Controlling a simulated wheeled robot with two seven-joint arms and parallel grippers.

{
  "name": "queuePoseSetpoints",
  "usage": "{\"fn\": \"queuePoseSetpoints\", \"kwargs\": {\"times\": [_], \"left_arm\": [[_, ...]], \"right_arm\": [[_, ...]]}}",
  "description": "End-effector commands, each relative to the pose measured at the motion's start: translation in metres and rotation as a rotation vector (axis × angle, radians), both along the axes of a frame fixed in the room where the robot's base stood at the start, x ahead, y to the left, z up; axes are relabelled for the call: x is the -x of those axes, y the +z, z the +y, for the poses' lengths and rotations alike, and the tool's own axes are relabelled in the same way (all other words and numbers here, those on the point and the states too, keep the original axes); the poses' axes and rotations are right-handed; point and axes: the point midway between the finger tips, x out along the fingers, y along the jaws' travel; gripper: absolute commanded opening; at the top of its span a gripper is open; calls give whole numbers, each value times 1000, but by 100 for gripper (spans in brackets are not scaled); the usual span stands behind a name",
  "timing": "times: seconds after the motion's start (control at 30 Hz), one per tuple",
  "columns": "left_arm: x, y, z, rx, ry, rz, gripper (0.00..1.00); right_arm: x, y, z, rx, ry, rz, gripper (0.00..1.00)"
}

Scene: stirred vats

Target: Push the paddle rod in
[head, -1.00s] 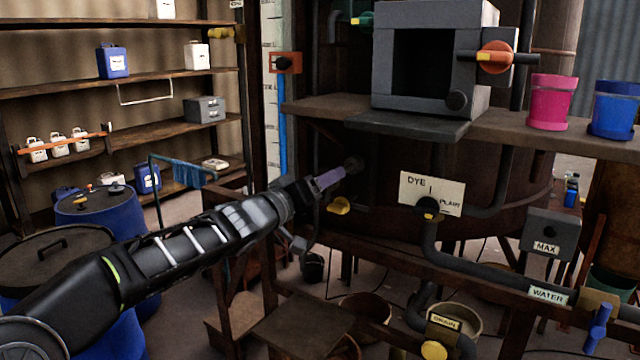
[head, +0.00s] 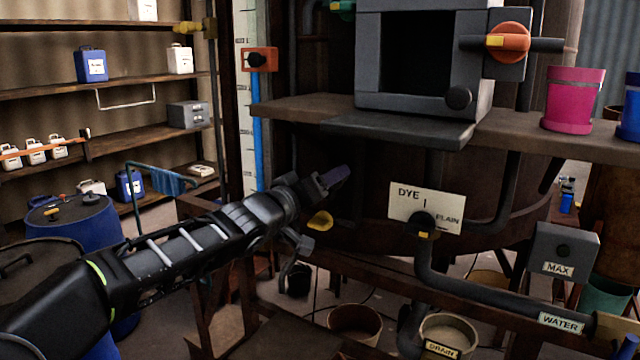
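My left gripper (head: 335,178) reaches in from the left, its fingertips in front of the dark side of the big vat (head: 375,175), under the shelf. The fingers look like one dark block from this side, so I cannot tell whether they are apart. I cannot make out the paddle rod; the spot at the fingertips is dark and partly covered by the gripper. Whether the fingertips touch anything there is unclear. My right gripper is out of view.
A grey box (head: 370,60) stands on the wooden shelf (head: 290,110) above my gripper. A yellow handle (head: 320,221) sits just below the gripper. A white DYE/PLAIN sign (head: 427,208) and grey pipes (head: 455,282) are to the right. Blue barrels (head: 75,235) stand left.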

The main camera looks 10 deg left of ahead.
Motion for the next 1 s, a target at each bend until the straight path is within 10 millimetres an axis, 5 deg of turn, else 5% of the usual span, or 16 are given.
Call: {"fn": "queuePoseSetpoints", "kwargs": {"times": [0.13,0.17,0.2,0.33,0.67,1.0], "left_arm": [[0,1,2,-23,3,-10,0],[0,1,2,-23,3,-10,68],[0,1,2,-22,3,-9,71],[0,1,1,-19,2,-7,82],[2,1,3,-14,2,-5,82],[44,3,20,-18,5,-7,82]], "right_arm": [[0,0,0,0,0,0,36],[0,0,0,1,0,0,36],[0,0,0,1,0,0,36],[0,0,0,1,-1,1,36],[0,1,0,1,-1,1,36],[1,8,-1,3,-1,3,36]]}}
